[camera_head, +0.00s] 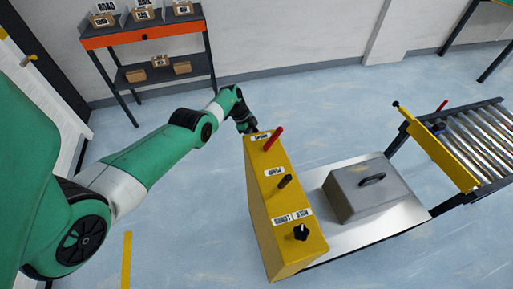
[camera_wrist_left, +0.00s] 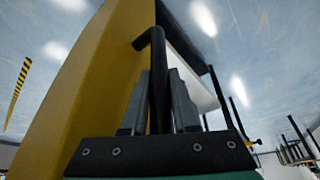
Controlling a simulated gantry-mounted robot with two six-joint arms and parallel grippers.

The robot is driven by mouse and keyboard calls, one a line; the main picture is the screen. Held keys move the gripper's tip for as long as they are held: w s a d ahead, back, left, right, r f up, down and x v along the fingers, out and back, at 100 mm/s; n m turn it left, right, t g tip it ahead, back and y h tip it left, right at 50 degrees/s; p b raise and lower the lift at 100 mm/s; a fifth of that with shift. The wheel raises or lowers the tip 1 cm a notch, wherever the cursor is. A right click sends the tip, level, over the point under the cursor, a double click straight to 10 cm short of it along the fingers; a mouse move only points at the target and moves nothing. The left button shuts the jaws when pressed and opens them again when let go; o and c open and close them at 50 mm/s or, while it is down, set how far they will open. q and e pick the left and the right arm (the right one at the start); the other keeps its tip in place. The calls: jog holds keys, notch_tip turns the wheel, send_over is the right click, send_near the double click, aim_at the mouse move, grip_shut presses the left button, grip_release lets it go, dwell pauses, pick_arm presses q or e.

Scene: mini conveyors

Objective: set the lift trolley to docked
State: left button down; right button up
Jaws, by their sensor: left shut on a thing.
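The lift trolley has a tall yellow control column (camera_head: 262,210) and a silver platform (camera_head: 395,220). A red lever (camera_head: 273,138), a small black lever (camera_head: 285,181) and a black star knob (camera_head: 301,232) sit along the column's top beside white labels, too small to read surely. My left gripper (camera_head: 249,126) is at the column's far end. In the left wrist view its grey fingers (camera_wrist_left: 159,105) are shut on a black bent handle (camera_wrist_left: 155,50) beside the yellow column (camera_wrist_left: 90,90). In the head view the handle is hidden. My right gripper is out of view.
A grey lidded box (camera_head: 368,192) stands on the platform. A roller conveyor (camera_head: 485,140) with a yellow end plate (camera_head: 440,155) stands beyond the platform's right end. Floor between shelf and trolley is clear.

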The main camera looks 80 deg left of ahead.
pick_arm(q)
jog(key=shift+w+r, duration=0.2)
jog(key=shift+w, duration=0.3)
jog(key=c, duration=0.7)
grip_release()
jog(key=shift+w+a, duration=0.1)
jog(key=shift+f, duration=0.1)
